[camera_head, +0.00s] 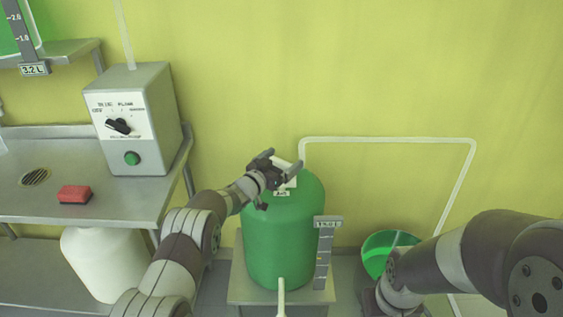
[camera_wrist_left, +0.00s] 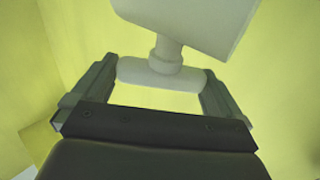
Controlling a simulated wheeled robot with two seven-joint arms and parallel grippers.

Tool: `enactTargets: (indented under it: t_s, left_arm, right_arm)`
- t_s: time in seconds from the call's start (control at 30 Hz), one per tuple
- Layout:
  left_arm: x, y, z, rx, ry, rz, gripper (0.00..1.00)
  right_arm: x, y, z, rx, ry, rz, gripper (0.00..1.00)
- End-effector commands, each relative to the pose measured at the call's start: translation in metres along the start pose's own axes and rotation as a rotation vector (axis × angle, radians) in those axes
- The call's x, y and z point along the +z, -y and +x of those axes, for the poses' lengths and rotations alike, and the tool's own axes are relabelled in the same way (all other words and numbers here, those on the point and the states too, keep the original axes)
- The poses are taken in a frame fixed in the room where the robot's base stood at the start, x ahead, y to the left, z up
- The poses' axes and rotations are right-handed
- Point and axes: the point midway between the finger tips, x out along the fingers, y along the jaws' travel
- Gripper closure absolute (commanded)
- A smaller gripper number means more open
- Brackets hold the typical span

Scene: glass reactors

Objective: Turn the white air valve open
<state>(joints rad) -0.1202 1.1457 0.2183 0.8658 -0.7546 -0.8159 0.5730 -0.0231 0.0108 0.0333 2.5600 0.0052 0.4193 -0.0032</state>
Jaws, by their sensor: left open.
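The white air valve (camera_head: 285,175) is on top of the green tank (camera_head: 280,230) and is partly hidden by my left gripper (camera_head: 280,163) in the head view. In the left wrist view, its pale handle bar (camera_wrist_left: 150,74) lies across the gap between the two fingers of my left gripper (camera_wrist_left: 158,80). A short stem joins the bar to a larger pale block above. The left fingers are open, one at each end of the bar; whether they touch it I cannot tell. My right arm's dark end (camera_head: 385,290) is low at the right, its fingers unclear.
A grey control box (camera_head: 152,140) with a black knob and green button stands on the steel bench (camera_head: 110,205) at left, near a red block (camera_head: 74,194). A green bucket (camera_head: 375,262) is right of the tank. A white pipe (camera_head: 400,139) runs along the wall.

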Motion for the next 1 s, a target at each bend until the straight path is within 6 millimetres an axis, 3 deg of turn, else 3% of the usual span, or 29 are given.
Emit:
enactTargets:
  t_s: [0.17,0.3,0.67,1.0]
  left_arm:
    - [0.0,0.0,0.0,0.0,0.0,0.0,0.0]
    - [0.0,0.0,0.0,0.0,0.0,0.001,0.37]
    - [0.003,-0.001,0.0,-0.057,0.0,0.0,0.36]
    - [0.007,-0.002,0.0,-0.294,-0.001,0.0,0.36]
  right_arm:
    - [0.0,0.0,0.0,0.0,0.0,0.0,0.57]
    - [0.0,0.0,0.0,0.0,0.0,0.0,0.57]
    - [0.001,0.0,0.01,0.0,0.0,0.0,0.57]
    - [0.006,0.0,0.05,0.0,0.0,0.0,0.57]
